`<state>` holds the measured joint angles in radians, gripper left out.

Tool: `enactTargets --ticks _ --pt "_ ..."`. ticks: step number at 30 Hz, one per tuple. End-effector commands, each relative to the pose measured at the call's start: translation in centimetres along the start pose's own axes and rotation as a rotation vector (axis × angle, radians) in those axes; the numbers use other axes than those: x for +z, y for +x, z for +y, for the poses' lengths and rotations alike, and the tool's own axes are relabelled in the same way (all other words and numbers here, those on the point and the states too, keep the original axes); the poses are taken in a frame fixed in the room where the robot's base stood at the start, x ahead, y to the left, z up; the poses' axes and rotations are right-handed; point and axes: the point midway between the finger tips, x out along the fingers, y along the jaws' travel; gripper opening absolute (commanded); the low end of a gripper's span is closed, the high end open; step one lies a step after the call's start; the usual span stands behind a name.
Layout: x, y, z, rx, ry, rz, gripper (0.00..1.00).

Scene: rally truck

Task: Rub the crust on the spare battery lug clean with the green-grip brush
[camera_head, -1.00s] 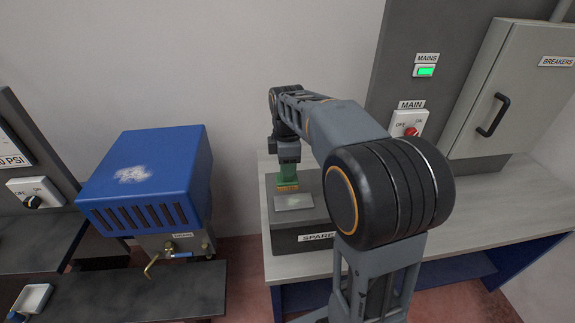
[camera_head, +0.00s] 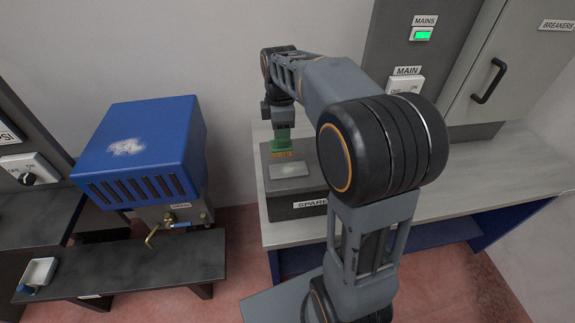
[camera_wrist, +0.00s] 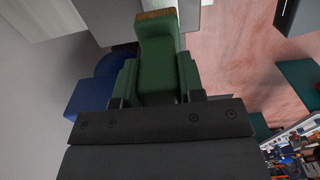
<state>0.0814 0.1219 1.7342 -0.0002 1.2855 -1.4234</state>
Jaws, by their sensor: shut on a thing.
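The spare battery (camera_head: 290,207) is a dark box labelled SPARE, standing on the light bench. A flat grey metal plate, seemingly the lug (camera_head: 290,171), lies on its top. A pale greenish patch, likely the crust (camera_head: 291,169), shows on it. My gripper (camera_head: 280,133) is shut on the green-grip brush (camera_head: 281,146), held upright with bristles down at the plate's far edge. I cannot tell whether the bristles touch anything. In the wrist view the green grip (camera_wrist: 158,65) sits between my jaws (camera_wrist: 158,100), with brown bristles (camera_wrist: 157,14) at its far end.
A blue-topped unit (camera_head: 140,145) with a brass tap stands on a dark bench to the left. The wall panel with the MAIN switch (camera_head: 405,85) and the breaker cabinet (camera_head: 510,75) stand behind the light bench (camera_head: 480,185).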

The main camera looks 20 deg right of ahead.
Motion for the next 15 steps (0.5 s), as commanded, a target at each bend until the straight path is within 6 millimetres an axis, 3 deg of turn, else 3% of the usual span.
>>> enactTargets --ticks 15 --pt "0.9 2.5 -0.1 -0.001 0.002 0.0 0.06"
